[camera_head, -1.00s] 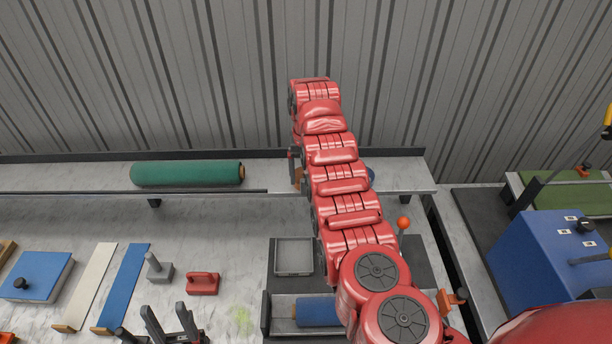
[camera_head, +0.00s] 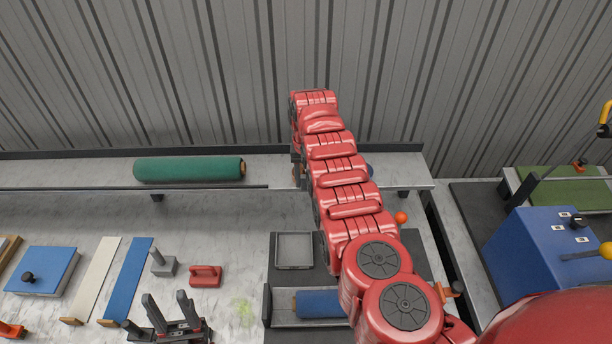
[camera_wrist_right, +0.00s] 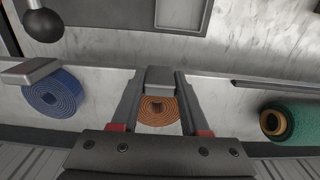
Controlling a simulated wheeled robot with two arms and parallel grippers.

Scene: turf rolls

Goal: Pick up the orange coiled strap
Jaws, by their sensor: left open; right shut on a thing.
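The orange coiled strap (camera_wrist_right: 160,109) shows in the right wrist view between my right fingers, on the pale shelf, with a grey block at its edge between the fingertips. My right gripper (camera_wrist_right: 160,82) is shut on it there; I cannot tell whether the strap is lifted. In the head view my red right arm hides most of this gripper and the strap. My left gripper (camera_head: 170,308) is open and empty over the front of the bench, far from the strap.
On the shelf are a green turf roll (camera_head: 190,169) and a blue coil (camera_wrist_right: 55,93), one on each side of the strap. The corrugated wall stands behind.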

